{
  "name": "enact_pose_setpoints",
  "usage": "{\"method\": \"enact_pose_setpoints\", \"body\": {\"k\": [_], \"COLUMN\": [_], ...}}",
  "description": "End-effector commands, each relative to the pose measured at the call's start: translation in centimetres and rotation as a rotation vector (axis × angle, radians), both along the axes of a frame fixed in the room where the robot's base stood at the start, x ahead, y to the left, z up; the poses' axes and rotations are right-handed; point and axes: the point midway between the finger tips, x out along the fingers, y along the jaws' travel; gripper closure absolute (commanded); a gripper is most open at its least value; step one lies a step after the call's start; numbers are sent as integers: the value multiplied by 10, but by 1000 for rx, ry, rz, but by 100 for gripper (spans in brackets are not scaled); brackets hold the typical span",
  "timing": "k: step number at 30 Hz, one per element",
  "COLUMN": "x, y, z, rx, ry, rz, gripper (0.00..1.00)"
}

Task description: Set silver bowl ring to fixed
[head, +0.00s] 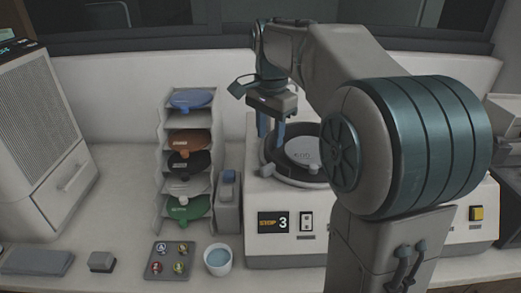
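The press (262,196) is a pale machine with a round dark bowl on top. A grey disc marked with lettering (303,151) sits in the bowl. A silver-grey ring (290,183) shows around the front of the bowl; its setting cannot be read from here. My gripper (271,139) points down at the left rim of the bowl. Whether the fingertips touch the rim is unclear. My arm hides the right side of the bowl and the middle of the press front.
The press front has a display reading STOP 3 (273,223), a switch (307,221) and a yellow button (477,213). Left stand a rack of coloured discs (160,165), a grey box (228,205), a badge tray (172,262) and a white cup (217,262).

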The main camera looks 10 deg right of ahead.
Motion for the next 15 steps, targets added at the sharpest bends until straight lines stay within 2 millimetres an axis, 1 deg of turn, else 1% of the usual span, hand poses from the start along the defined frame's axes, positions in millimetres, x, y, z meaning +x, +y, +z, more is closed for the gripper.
{"method": "enact_pose_setpoints", "body": {"k": [1, 3, 7, 11, 15], "x": [10, 18, 25, 26, 25], "y": [0, -1, -1, -1, -1], "z": [9, 14, 17, 8, -16], "rx": [2, 4, 5, 6, 5], "ry": [10, 20, 30, 32, 33], "rz": [-44, -93, -141, -151, -149], "gripper": [62, 62, 62, 62, 62]}}
